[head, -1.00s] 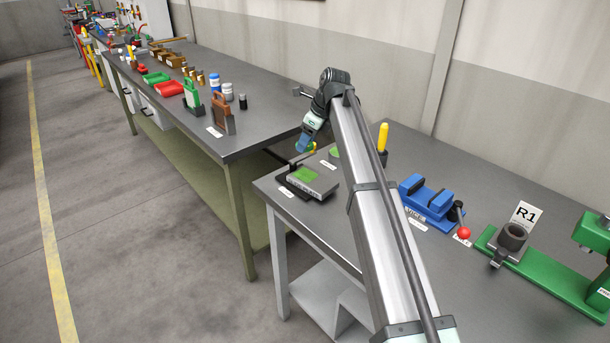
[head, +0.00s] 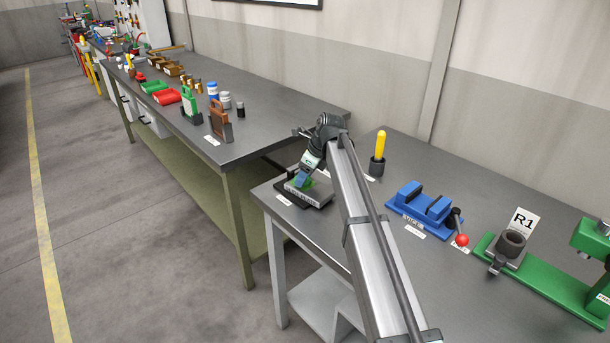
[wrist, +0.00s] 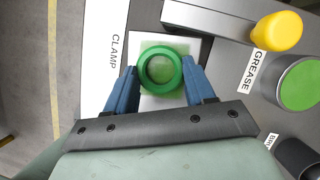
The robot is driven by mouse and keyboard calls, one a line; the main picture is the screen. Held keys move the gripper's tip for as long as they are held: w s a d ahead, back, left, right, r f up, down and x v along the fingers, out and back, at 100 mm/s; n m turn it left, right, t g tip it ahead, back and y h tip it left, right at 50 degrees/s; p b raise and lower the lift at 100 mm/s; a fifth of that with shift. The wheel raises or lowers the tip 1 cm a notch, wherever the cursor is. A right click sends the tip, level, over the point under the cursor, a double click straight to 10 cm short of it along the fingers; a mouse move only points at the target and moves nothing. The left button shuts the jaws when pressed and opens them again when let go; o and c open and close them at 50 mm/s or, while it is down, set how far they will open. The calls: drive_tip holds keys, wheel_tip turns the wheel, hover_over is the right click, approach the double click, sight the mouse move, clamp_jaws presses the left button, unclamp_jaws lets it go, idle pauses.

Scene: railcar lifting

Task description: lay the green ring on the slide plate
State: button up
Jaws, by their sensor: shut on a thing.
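My gripper (wrist: 160,80) is shut on the green ring (wrist: 160,88), with its two blue fingers at the ring's left and right sides. The ring looks flat and level from above. Behind it in the wrist view is the pale slide plate (wrist: 204,50) with a green square patch (wrist: 150,46). The ring overlaps the patch, but I cannot tell whether it touches it. In the head view my gripper (head: 303,181) is over the grey block (head: 318,195) with the plate, near the table's left corner. My gripper hides part of its top there.
A clamp with a yellow knob (wrist: 278,32) and a grease tin (wrist: 302,84) are close on the right in the wrist view. In the head view, a yellow-handled tool (head: 380,146), a blue vise (head: 420,208) and a green press base (head: 545,275) stand farther right.

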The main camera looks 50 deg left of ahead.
drive_tip(key=shift+f, duration=0.1)
drive_tip(key=o, duration=1)
drive_tip(key=v, duration=1.2)
